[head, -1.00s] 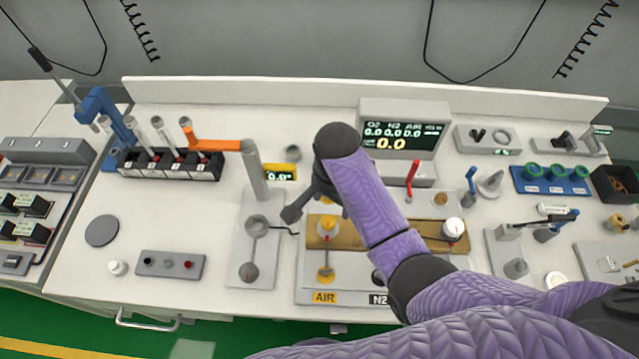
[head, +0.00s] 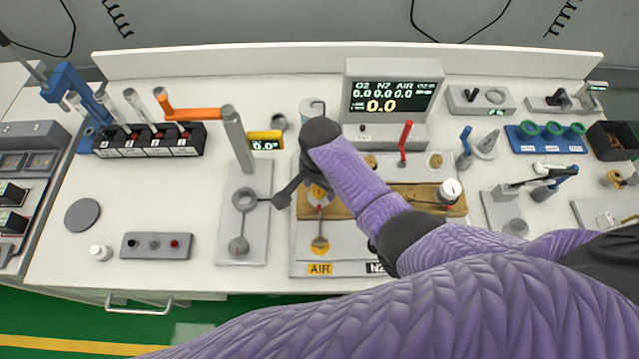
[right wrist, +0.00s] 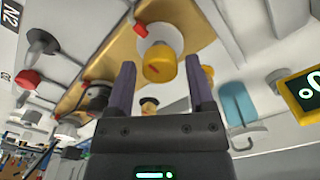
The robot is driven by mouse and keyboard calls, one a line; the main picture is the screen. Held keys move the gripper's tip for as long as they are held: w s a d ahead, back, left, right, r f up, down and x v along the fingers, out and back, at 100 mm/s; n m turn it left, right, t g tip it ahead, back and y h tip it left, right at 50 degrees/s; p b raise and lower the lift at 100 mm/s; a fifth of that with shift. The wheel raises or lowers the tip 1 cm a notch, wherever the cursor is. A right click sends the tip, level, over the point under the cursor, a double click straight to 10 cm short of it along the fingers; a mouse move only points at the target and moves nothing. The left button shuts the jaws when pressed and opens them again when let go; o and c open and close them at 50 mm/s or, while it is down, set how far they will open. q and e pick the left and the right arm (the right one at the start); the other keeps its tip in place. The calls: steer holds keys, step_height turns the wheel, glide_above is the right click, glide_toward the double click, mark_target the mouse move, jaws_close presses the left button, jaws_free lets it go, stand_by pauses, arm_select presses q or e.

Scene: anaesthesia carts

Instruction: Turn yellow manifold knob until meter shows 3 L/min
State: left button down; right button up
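The yellow manifold knob (head: 318,196) sits on the gold manifold bar (head: 425,205), above the AIR label, in the head view. It is partly hidden there by my right gripper and arm. In the right wrist view the yellow knob (right wrist: 158,63), with a red mark, shows ahead of and between the fingertips. My right gripper (head: 301,192) is open around the knob's line, and I cannot tell whether it touches; its two fingers also show in the right wrist view (right wrist: 162,78). The meter (head: 390,98) reads 0.0 for O2, N2 and AIR. My left gripper is not in view.
A lower yellow knob (head: 320,245) and a white knob (head: 449,190) are close by. A small yellow display (head: 265,141) reads 0.0, beside a grey post (head: 238,140). A red lever (head: 405,142) stands before the meter.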

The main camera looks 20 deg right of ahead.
steer(key=c, duration=0.7)
jaws_close()
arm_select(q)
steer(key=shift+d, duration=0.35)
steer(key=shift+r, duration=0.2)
arm_select(e)
steer(key=shift+n, duration=0.3)
steer(key=shift+r+n+p, duration=0.15)
steer(key=shift+n+p, duration=0.6)
steer(key=shift+n, duration=0.15)
steer(key=n+p, duration=0.1)
steer(key=n, duration=0.2)
steer(key=shift+n, duration=0.4)
steer(key=n+p, duration=0.1)
steer(key=n, duration=0.3)
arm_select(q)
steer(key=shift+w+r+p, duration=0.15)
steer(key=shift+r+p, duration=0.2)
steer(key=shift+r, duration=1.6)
arm_select(e)
steer(key=shift+n, duration=1.9)
